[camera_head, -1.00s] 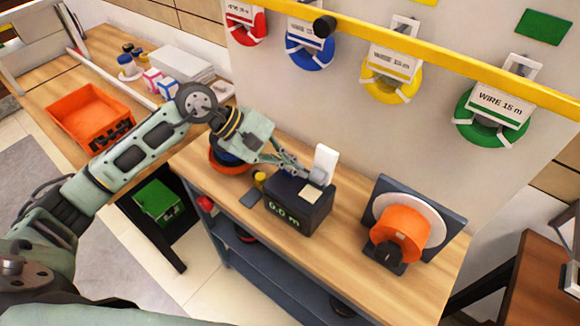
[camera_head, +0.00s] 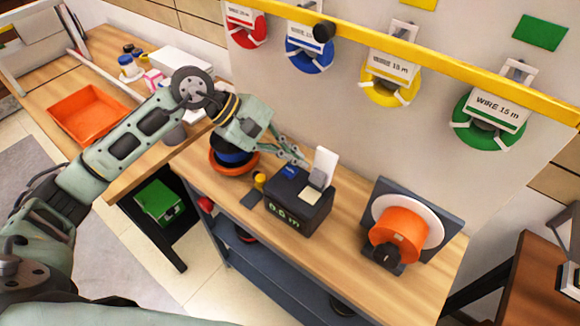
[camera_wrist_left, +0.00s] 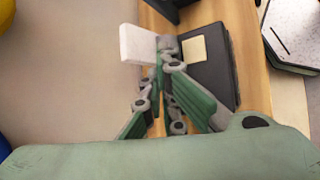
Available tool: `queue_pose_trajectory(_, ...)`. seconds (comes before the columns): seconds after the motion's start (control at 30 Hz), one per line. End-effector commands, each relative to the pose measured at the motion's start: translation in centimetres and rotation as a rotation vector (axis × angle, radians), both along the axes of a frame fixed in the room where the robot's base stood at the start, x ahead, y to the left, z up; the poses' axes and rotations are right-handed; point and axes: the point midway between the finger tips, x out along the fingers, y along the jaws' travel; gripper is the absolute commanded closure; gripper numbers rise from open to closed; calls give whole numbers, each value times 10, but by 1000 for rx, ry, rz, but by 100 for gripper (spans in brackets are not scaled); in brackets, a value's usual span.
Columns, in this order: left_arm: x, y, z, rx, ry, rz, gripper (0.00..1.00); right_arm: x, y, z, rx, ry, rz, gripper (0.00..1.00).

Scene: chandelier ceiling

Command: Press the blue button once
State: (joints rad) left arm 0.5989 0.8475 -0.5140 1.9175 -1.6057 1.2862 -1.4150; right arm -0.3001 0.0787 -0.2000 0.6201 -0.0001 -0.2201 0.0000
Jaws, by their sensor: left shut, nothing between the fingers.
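The black measuring box (camera_head: 299,205) stands on the wooden workbench, with a lit display reading on its front. The blue button (camera_head: 291,172) shows on its top at the left, and a cream pad (camera_head: 310,195) lies to its right. My left gripper (camera_head: 303,162) is shut and empty, with its fingertips just behind the blue button. In the left wrist view my left gripper (camera_wrist_left: 167,60) points at the box (camera_wrist_left: 212,75) beside the cream pad (camera_wrist_left: 192,50); the blue button is hidden there. My right gripper is not in view.
A white upright plate (camera_head: 325,165) stands at the box's back edge. An orange spool (camera_head: 400,235) sits to the right, and a blue spool on an orange base (camera_head: 232,165) to the left. Coloured wire coils hang under the yellow rail (camera_head: 420,48).

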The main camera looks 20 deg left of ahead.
Motion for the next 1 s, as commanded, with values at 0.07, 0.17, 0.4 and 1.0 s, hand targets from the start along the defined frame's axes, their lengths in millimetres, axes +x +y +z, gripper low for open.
queue_pose_trajectory(0.07,0,0,11,0,-2,0,100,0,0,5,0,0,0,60)
queue_pose_trajectory(0.17,0,0,21,1,-1,0,100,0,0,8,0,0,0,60)
queue_pose_trajectory(0.4,0,0,28,0,2,0,100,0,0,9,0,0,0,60)
queue_pose_trajectory(1.0,0,0,27,1,1,-1,100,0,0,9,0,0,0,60)
